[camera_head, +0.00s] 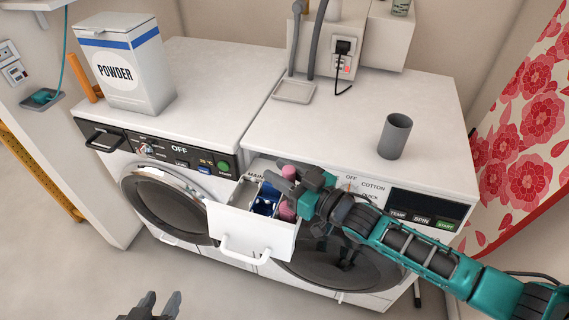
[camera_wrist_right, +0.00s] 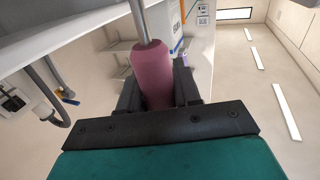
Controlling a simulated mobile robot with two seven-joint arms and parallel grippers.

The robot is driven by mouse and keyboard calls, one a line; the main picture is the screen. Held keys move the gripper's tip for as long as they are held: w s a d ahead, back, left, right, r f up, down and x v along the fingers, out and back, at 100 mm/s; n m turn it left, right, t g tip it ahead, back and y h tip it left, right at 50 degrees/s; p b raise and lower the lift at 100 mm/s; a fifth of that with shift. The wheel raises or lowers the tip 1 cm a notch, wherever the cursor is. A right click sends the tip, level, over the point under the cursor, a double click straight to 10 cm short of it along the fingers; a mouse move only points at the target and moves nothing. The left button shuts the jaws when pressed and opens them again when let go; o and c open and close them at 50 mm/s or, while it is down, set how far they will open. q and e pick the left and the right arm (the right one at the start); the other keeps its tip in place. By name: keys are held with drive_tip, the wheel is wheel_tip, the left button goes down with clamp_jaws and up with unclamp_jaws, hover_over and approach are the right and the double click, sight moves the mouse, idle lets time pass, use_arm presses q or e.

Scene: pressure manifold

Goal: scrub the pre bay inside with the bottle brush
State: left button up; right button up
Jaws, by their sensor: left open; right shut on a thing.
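The detergent drawer (camera_head: 250,232) of the right machine is pulled open. Its inside shows compartments and a dark blue part (camera_head: 266,202); I cannot tell which compartment is the pre bay. My right gripper (camera_head: 290,190) is at the drawer's right side, shut on the pink handle (camera_head: 289,172) of the bottle brush. In the right wrist view the pink handle (camera_wrist_right: 153,75) sits between the fingers (camera_wrist_right: 158,88), with a thin metal rod running from its end. The brush's bristles cannot be made out. My left gripper (camera_head: 158,306) is open and empty at the bottom edge, away from the machines.
A grey cup (camera_head: 395,136) stands on the right machine's top. A powder box (camera_head: 130,65) stands on the left machine. A small tray (camera_head: 294,90), hoses and a socket box (camera_head: 345,60) are at the back. A floral curtain (camera_head: 530,130) hangs at right. Floor in front is clear.

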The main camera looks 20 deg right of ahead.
drive_tip(key=shift+w+d+b, duration=0.2)
drive_tip(key=shift+w+b, duration=0.05)
drive_tip(key=shift+b, duration=0.05)
idle(1.4)
drive_tip(key=shift+r+p, duration=0.55)
drive_tip(key=shift+r, duration=3.1)
